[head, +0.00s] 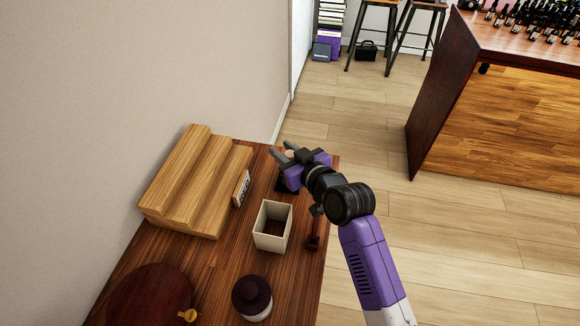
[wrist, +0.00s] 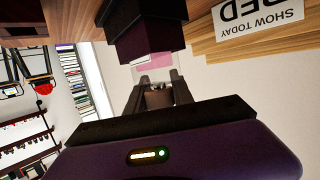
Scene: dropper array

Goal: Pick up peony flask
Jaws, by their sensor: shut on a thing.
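My gripper (head: 285,152) is above the far right end of the brown wooden table (head: 205,265), with its fingers pointing away toward the left wall. In the wrist view my gripper (wrist: 158,92) has its fingers closed around a small brownish-grey thing, which I take to be the peony flask (wrist: 159,98). Only a small part of it shows between the fingers, so its shape and any label cannot be read. In the head view it is a faint pinkish patch at the fingers. A dark block (head: 287,186) stands on the table below the gripper, partly hidden by it.
A stepped wooden rack (head: 195,180) with a small sign (head: 241,188) stands by the wall. An open cream box (head: 272,228) and a dark-lidded jar (head: 252,297) stand nearer. A small dark red item (head: 313,243) is at the right edge.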

